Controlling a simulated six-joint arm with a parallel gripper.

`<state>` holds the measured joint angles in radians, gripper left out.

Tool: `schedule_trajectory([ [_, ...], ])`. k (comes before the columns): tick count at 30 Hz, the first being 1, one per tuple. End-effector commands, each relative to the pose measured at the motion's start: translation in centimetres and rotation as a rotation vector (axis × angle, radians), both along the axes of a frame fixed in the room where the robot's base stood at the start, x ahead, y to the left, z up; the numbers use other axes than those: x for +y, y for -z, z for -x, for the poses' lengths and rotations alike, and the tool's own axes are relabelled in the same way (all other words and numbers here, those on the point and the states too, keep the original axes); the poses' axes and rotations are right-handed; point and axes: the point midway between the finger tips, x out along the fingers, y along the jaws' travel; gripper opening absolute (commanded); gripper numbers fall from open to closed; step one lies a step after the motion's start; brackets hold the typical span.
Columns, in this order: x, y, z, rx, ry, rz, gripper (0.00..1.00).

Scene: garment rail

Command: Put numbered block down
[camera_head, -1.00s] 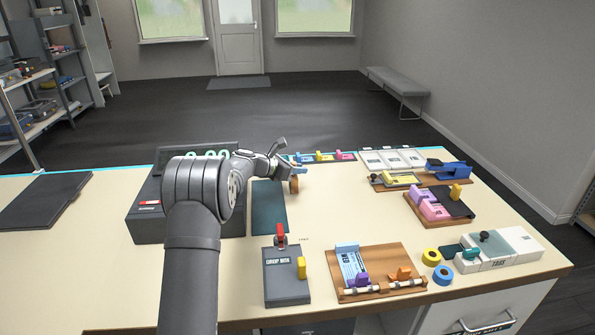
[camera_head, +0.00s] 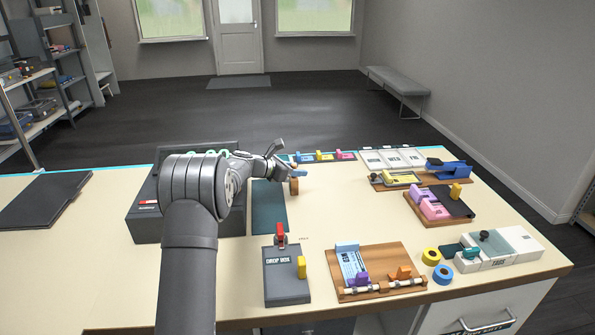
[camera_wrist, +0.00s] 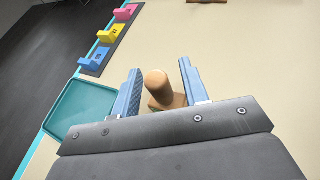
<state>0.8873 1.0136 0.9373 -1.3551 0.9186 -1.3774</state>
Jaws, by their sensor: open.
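My gripper (camera_wrist: 160,82) is open in the wrist view, its two blue fingers spread. A brown wooden piece (camera_wrist: 157,86) with a round upright post and a square base stands between them, with a gap to the right finger. In the head view my gripper (camera_head: 294,171) is just above this brown piece (camera_head: 294,187). Blue (camera_wrist: 94,60), yellow (camera_wrist: 110,35) and pink (camera_wrist: 125,13) blocks stand on a dark strip along the table's back edge. Small dark marks show on them, too small to read. No numbered block shows in the fingers.
A teal tray (camera_wrist: 75,108) lies left of my gripper in the wrist view. The dark drop box (camera_head: 286,277) with a red part stands at the front. A wooden board (camera_head: 381,257) is right of it. The table between the brown piece and the right-hand boards is clear.

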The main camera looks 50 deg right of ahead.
Motion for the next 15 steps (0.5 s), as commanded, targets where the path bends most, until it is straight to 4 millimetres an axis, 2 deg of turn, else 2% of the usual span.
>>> schedule_trajectory([
  [9, 6.0, -2.7, -2.1, 0.001, -0.004, 0.001, 0.41],
  [15, 8.7, -3.8, -2.9, -0.001, -0.003, 0.001, 0.41],
])
